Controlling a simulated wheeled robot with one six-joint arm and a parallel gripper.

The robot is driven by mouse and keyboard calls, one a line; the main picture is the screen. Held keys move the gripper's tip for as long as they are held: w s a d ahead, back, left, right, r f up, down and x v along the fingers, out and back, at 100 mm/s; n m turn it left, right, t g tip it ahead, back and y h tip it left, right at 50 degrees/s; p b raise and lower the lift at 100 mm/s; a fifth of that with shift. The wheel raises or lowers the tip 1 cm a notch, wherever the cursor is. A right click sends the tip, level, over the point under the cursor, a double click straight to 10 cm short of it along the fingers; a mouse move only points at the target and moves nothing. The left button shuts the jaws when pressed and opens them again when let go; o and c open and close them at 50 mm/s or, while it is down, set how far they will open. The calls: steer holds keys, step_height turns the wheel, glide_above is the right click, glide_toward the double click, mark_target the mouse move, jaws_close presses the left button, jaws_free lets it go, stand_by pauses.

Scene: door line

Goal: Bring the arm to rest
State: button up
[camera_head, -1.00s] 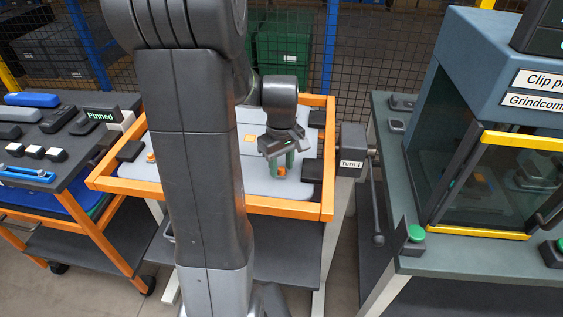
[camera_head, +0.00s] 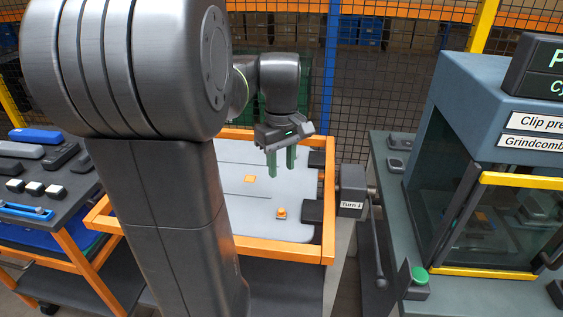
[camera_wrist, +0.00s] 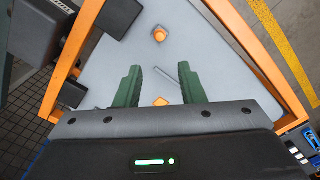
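My gripper (camera_head: 281,162) hangs above the orange-framed table, its green fingers pointing down and apart with nothing between them. In the wrist view the open fingers (camera_wrist: 163,88) show over the light grey table top (camera_wrist: 215,60). A small orange piece (camera_head: 281,213) sits on the table top below and a little right of the fingers; it also shows in the wrist view (camera_wrist: 159,34). A flat orange square (camera_head: 249,179) lies farther left. My arm covers the left part of the table.
A crank box labelled Turn (camera_head: 350,190) is on the table's right side. A press with a glass door and yellow bars (camera_head: 510,180) stands at right, with a green button (camera_head: 419,274). A cart with blue and grey parts (camera_head: 30,190) stands at left. A mesh fence is behind.

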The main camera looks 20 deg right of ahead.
mark_target(281, 209)
stand_by(0.6)
step_height(281, 209, down, 14)
steer(key=shift+r, duration=0.35)
stand_by(0.4)
